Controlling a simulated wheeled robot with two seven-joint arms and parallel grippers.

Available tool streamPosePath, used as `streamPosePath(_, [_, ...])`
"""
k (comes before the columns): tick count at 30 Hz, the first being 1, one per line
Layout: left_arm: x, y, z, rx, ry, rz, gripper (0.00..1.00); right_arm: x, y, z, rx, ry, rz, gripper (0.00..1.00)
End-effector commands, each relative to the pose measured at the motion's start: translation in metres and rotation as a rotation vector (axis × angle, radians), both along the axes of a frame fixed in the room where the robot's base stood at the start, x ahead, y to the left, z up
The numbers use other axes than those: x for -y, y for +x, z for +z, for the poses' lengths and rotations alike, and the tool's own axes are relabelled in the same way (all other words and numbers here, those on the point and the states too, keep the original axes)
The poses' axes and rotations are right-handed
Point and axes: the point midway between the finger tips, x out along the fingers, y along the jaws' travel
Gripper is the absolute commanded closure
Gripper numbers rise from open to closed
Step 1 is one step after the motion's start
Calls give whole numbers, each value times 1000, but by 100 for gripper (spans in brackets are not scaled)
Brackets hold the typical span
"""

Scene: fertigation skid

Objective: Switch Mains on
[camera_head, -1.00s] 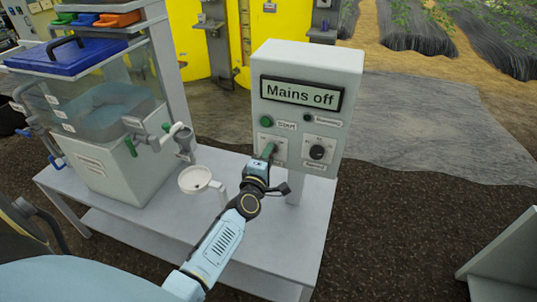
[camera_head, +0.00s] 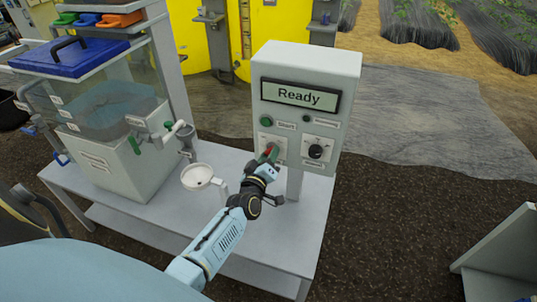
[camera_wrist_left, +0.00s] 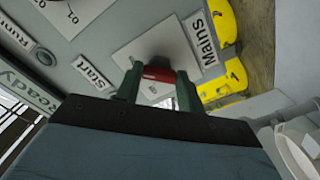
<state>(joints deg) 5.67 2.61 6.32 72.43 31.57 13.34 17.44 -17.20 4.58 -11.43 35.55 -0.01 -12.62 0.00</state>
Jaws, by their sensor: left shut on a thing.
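The grey control box (camera_head: 305,75) stands on the bench, and its display (camera_head: 300,96) reads "Ready". My left gripper (camera_head: 270,153) is at the lower left of the box front. In the left wrist view, its two green fingers are shut on the red Mains switch handle (camera_wrist_left: 158,73), on a pale plate beside the "Mains" label (camera_wrist_left: 201,38). My right gripper is not in view.
A clear tank with a blue lid (camera_head: 75,57) stands on the bench (camera_head: 205,243) at the left. Yellow tanks (camera_head: 230,40) are behind. Ground to the right is mostly clear.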

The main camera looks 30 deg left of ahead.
Motion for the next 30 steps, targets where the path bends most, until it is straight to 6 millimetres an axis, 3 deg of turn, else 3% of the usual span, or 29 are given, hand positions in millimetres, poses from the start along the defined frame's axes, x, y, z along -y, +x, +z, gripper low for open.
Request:
streamPosePath(18, [0,0,0,-10,41,0,85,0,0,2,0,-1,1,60])
streamPosePath(19, [0,0,0,-10,41,0,59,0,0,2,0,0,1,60])
streamPosePath(23, [0,0,0,-10,40,0,42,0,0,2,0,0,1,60])
streamPosePath(30, [0,0,0,-9,39,0,40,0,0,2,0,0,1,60])
